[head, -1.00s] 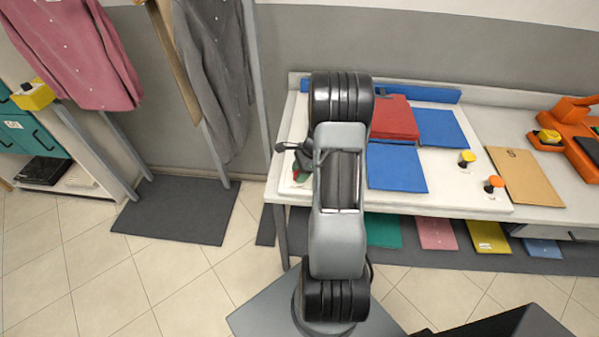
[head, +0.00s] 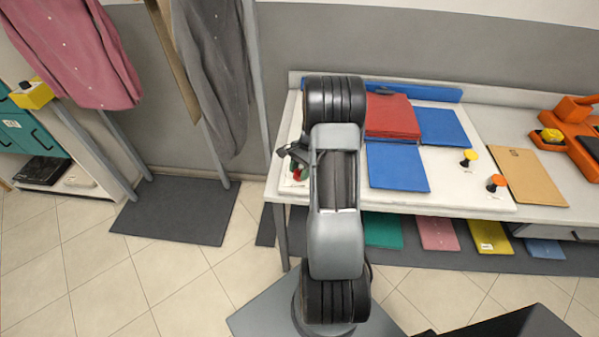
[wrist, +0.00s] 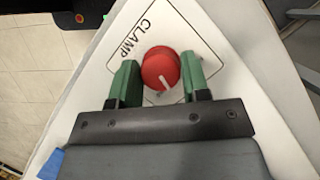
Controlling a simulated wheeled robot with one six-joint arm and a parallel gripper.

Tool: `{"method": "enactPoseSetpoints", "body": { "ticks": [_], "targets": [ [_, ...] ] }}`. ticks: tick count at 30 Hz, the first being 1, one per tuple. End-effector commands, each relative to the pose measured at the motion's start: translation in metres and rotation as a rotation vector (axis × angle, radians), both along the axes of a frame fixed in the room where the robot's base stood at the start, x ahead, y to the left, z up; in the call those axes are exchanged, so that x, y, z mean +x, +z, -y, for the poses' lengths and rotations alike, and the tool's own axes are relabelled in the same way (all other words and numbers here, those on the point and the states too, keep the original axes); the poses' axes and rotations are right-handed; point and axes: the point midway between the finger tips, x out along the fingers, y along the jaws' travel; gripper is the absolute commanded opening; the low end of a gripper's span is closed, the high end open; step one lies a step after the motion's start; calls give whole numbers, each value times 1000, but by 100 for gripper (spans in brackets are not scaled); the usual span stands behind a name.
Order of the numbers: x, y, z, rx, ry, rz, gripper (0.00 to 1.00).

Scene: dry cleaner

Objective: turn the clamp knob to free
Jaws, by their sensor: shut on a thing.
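The clamp knob (wrist: 158,66) is round and red with a white pointer mark. It sits on a white plate (wrist: 185,28) lettered "CLAMP" in the wrist view. The pointer is toward the lower right of the knob, near the gripper body. My gripper (wrist: 159,74) has its green fingers on either side of the knob and is shut on it. In the head view my gripper (head: 297,169) is at the left end of the white table, partly hidden by my arm. No "free" label can be read; my gripper covers the lower part of the plate.
On the white table (head: 450,198) lie red folded cloth (head: 391,117), blue pieces (head: 397,167), a yellow-topped knob (head: 468,157) and an orange-topped one (head: 496,182). An orange device (head: 570,120) stands at right. Garments (head: 75,50) hang at left.

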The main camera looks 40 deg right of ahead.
Motion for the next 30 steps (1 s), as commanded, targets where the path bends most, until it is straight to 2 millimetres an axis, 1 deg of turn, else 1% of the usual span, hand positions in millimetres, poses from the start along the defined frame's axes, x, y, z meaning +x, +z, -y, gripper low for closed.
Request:
{"method": "enactPoseSetpoints", "body": {
  "ticks": [18,30],
  "targets": [
    [3,0,-1,-2,585,3,19],
    [4,0,-2,-2,895,1,19]
  ]
}}
